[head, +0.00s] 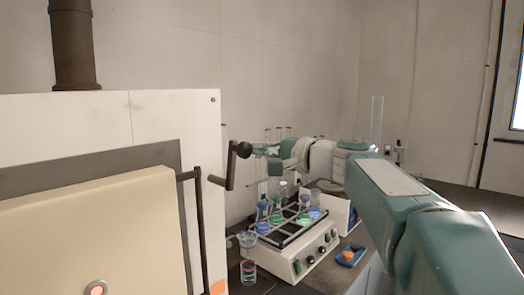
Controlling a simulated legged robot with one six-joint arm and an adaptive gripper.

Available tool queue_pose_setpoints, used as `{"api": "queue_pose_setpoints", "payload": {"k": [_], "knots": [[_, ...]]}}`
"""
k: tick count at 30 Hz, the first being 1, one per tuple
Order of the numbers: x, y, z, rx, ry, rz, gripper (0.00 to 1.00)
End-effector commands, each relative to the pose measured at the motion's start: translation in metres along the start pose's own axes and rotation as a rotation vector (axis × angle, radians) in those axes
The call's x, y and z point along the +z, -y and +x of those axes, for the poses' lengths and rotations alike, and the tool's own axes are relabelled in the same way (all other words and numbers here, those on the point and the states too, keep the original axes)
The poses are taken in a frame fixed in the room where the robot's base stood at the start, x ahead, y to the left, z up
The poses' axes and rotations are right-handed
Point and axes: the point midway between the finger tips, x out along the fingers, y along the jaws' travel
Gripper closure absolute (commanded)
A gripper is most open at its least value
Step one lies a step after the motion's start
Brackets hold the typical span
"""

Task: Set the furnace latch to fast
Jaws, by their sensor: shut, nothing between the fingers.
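The furnace (150,112) is a large pale box at the left with a cream door (95,235) on its front. My gripper (261,150) is shut and empty, just right of the knob at about the same height. Whether it touches the knob cannot be told from this view. My arm reaches in from the right.
Below my gripper stands a white shaker (305,255) with control knobs and a rack of coloured flasks. Small beakers (248,271) stand at its left, close to the furnace. A blue tray (350,256) lies right of it. A tall clear cylinder (376,122) stands behind my arm.

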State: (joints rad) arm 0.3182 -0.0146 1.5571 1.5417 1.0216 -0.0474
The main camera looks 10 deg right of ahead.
Motion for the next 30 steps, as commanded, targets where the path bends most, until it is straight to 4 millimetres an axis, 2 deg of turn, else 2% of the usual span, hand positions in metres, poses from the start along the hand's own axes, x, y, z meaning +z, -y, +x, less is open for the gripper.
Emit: {"api": "queue_pose_setpoints", "payload": {"k": [11, 19, 30], "knots": [[0.014, 0.006, 0.002, 0.017, 0.001, -0.150, 1.00], [0.036, 0.012, 0.004, 0.043, 0.002, -0.392, 1.00], [0.068, 0.010, 0.008, 0.084, 0.003, -0.742, 1.00]]}}
